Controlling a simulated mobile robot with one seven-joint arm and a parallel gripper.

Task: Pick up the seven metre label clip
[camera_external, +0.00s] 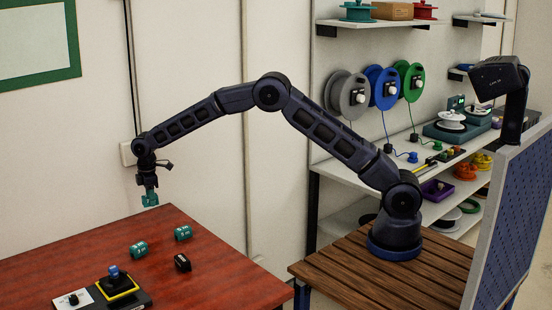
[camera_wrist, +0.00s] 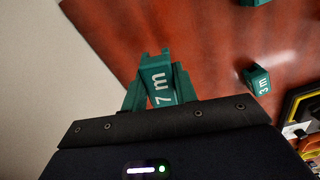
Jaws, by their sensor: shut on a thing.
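The seven metre label clip (camera_wrist: 158,82) is a teal piece with white "7 m" lettering, seen close up in the wrist view. My gripper (camera_wrist: 156,92) is shut on it, with a teal part on either side of the clip. In the external view my gripper (camera_external: 148,190) points down near the table's back edge, and the teal clip (camera_external: 151,200) shows at its tip, raised above the red table (camera_external: 210,290). The clip's lettering cannot be read there.
A teal clip marked "3 m" (camera_wrist: 259,80) lies on the table. Two teal clips (camera_external: 138,249) (camera_external: 183,233) show in the external view, beside a small black object (camera_external: 182,263). A yellow-framed device (camera_external: 118,285) and white card (camera_external: 73,299) are at the front. Shelves with cable reels (camera_external: 348,95) stand right.

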